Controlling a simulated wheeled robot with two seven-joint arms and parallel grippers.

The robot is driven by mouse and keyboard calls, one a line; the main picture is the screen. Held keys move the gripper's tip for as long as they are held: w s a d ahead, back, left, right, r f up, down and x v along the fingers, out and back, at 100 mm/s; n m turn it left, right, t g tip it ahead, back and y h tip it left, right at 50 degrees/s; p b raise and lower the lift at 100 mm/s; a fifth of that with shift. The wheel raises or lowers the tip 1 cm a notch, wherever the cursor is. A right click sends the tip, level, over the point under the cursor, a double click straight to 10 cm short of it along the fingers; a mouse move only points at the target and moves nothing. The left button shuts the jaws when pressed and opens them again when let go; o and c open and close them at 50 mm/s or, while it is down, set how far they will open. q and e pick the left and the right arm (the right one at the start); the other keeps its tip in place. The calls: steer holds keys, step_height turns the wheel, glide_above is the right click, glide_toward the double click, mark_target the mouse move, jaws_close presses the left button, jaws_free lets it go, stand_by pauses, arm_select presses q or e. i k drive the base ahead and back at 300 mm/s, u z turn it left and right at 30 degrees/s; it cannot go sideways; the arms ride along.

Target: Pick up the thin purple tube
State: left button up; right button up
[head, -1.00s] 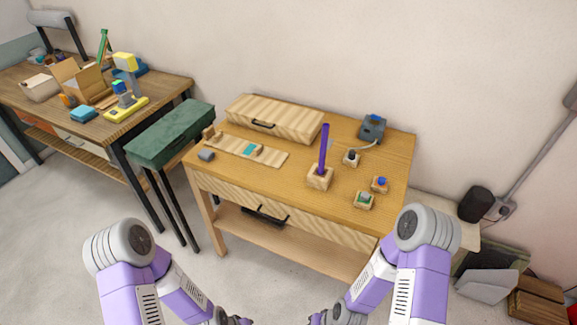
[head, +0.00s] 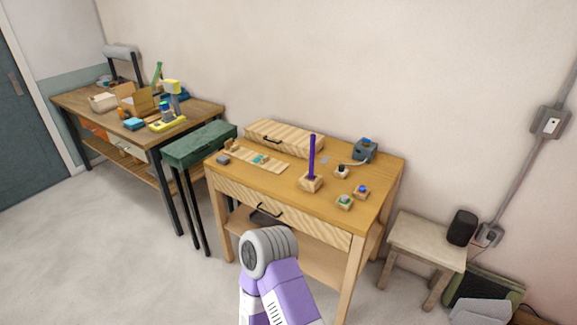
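The thin purple tube (head: 311,157) stands upright in a small wooden block (head: 311,182) on the wooden workbench (head: 280,191). The tube is in the head view, right of the picture's middle. No gripper is near it. One of my purple and grey arms shows at the bottom middle, in front of the bench. Neither gripper shows in the picture.
Small wooden blocks with coloured tops, one blue (head: 361,192) and one green (head: 345,202), stand right of the tube. A wooden case (head: 284,139) lies at the bench's back. A stool (head: 426,237) stands right. Floor at left front is clear.

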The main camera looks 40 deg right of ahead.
mark_target(313, 136)
steer(key=u, duration=0.1)
steer(key=i, duration=1.4)
steer(key=z, duration=1.25)
steer(key=i, duration=0.95)
steer(key=z, duration=0.95)
